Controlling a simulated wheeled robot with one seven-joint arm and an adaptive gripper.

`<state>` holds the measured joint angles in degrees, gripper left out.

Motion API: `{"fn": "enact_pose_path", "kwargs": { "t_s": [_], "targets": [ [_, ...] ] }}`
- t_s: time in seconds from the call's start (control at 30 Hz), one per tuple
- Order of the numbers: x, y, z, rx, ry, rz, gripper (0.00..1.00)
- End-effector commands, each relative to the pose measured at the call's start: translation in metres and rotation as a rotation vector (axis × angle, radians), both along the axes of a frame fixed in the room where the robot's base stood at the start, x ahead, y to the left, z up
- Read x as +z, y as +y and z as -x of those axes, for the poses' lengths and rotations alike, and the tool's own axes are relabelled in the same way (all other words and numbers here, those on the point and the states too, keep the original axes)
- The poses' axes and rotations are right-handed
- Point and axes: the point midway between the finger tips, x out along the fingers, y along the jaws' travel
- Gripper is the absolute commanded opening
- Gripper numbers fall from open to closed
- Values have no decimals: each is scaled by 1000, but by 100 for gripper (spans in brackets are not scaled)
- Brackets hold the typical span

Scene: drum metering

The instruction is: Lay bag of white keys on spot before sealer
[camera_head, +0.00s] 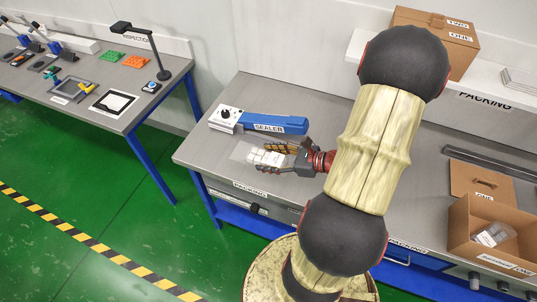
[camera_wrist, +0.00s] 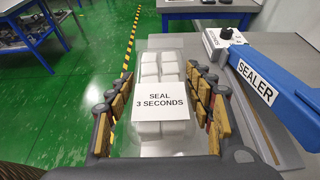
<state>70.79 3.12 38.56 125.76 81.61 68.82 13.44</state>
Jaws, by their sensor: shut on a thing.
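A clear bag of white keys (camera_wrist: 149,67) lies between the fingers of my gripper (camera_wrist: 160,88) in the wrist view, with white blocks showing in two rows. A white label reading "SEAL 3 SECONDS" (camera_wrist: 160,101) covers its middle. In the head view my gripper (camera_head: 268,159) is shut on the bag (camera_head: 243,153), close in front of the blue sealer (camera_head: 268,123). The sealer (camera_wrist: 262,82) is to the right in the wrist view. I cannot tell whether the bag touches the bench. The spot under it is hidden.
The grey packing bench (camera_head: 215,168) has bare top left of the bag. Its front edge is close. An open carton (camera_head: 483,247) with a bag inside stands at the right. A closed carton (camera_head: 425,38) is on the shelf. An inspection bench (camera_head: 125,118) stands left across a gap.

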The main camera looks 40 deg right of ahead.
Motion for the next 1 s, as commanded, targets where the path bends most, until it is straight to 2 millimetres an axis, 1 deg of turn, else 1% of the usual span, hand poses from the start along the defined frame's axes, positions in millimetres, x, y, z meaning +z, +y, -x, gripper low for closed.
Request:
{"fn": "enact_pose_path", "kwargs": {
  "t_s": [0.03,0.27,0.3,0.4,0.5,0.6,0.77,0.83,1.0],
  "targets": [
    [-8,-8,-8,2,0,0,21],
    [-31,-46,-44,1,1,1,21],
    [-37,-51,-50,1,2,-1,21],
    [-57,-61,-59,0,1,-3,21],
    [-71,-70,-68,0,1,-2,21],
    [-79,-76,-73,0,0,-1,21],
    [-85,-81,-78,-1,0,0,21],
    [-90,-83,-80,0,0,-1,21],
    [-115,-83,-80,-1,1,-3,21]
  ]
}}
